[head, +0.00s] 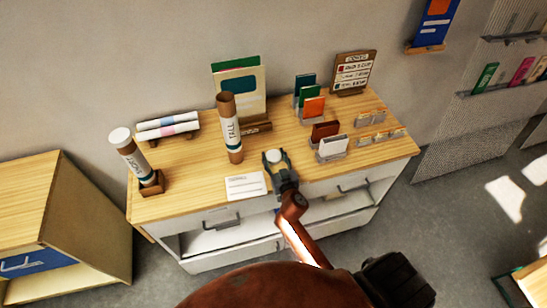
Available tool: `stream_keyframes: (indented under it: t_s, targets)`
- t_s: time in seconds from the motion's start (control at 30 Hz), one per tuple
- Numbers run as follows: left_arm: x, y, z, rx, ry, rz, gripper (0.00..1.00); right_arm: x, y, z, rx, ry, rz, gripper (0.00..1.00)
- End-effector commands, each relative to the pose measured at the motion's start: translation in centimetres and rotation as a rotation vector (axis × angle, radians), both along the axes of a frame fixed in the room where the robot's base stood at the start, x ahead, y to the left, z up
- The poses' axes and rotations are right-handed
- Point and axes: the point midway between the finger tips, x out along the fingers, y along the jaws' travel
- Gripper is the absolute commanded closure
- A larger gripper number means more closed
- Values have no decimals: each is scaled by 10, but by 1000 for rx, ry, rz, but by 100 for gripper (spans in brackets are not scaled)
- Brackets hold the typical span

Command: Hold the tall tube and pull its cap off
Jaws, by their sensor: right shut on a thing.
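The tall tube (231,132) stands on the wooden tabletop left of the middle. It is brown with a white band marked TALL, and its brown top end shows no cap on it. My right gripper (274,158) is just to the right of the tube's lower part, apart from it. It is shut on a small round whitish cap (275,156), held near the front of the table; whether the cap touches the tabletop I cannot tell. My left gripper is not in view, and nothing holds the tube.
A short tube (134,160) with a white cap leans in a wooden holder at the left. Rolled papers (168,125), a green-edged folder (240,85), card racks (312,106) and a small sign (353,70) stand behind. A white card (245,186) lies at the front edge.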

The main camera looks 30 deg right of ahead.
Motion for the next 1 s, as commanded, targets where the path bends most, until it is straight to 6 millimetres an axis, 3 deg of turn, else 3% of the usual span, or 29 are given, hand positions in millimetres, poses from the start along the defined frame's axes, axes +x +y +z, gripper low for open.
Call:
stream_keyframes:
  t_s: [0.33,0.37,0.6,1.0]
  targets:
    - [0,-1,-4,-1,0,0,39,0,0,-3,0,-1,0,84]
    - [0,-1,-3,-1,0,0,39,0,0,-3,-1,-1,0,53]
    - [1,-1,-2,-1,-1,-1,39,0,0,-1,-1,-1,0,37]
    - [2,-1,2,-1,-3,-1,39,-5,1,2,1,-1,0,37]
